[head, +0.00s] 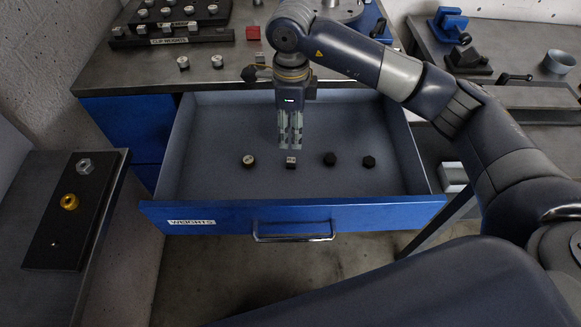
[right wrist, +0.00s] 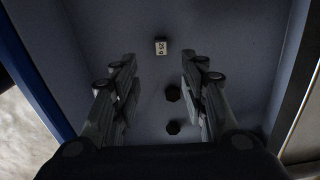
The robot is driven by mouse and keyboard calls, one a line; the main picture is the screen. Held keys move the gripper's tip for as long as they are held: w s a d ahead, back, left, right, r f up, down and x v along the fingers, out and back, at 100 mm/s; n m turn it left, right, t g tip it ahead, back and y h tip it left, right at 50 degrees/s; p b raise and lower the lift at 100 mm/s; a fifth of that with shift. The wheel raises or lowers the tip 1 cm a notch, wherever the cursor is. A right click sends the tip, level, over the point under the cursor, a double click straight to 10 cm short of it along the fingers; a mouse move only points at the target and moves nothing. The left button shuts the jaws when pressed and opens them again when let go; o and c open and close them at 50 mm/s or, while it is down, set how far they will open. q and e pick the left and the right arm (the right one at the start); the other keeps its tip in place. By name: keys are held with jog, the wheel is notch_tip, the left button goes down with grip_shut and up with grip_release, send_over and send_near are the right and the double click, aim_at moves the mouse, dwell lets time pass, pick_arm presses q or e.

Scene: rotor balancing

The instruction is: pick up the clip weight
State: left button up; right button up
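A small block-like weight with a pale face and dark top (head: 291,160) lies on the drawer floor; I take it to be the clip weight. In the right wrist view it shows as a pale marked block (right wrist: 161,46), beyond and between the fingertips. My right gripper (head: 290,146) points down into the drawer above it. In the right wrist view its two fingers (right wrist: 160,62) stand wide apart with nothing between them, so it is open and empty. My left gripper is not in view.
The blue drawer (head: 300,215), labelled WEIGHTS, is pulled open. A round weight (head: 248,161) lies left of the block, and two dark weights (head: 330,159) (head: 369,161) lie right. A rack (head: 172,39) of weights stands on the bench. A dark plate (head: 72,225) lies at left.

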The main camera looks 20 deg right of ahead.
send_over(291, 160)
notch_tip(291, 160, down, 5)
jog(key=shift+f, duration=0.2)
jog(key=f, duration=0.1)
jog(key=f+p, duration=0.1)
jog(key=f, duration=0.1)
jog(key=a+f, duration=0.1)
jog(key=shift+w+f, duration=0.2)
jog(key=shift+f, duration=0.15)
jog(key=shift+f+p, duration=0.3)
jog(key=shift+f, duration=0.25)
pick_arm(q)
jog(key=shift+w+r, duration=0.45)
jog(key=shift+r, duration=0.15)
pick_arm(e)
jog(key=c, duration=0.9)
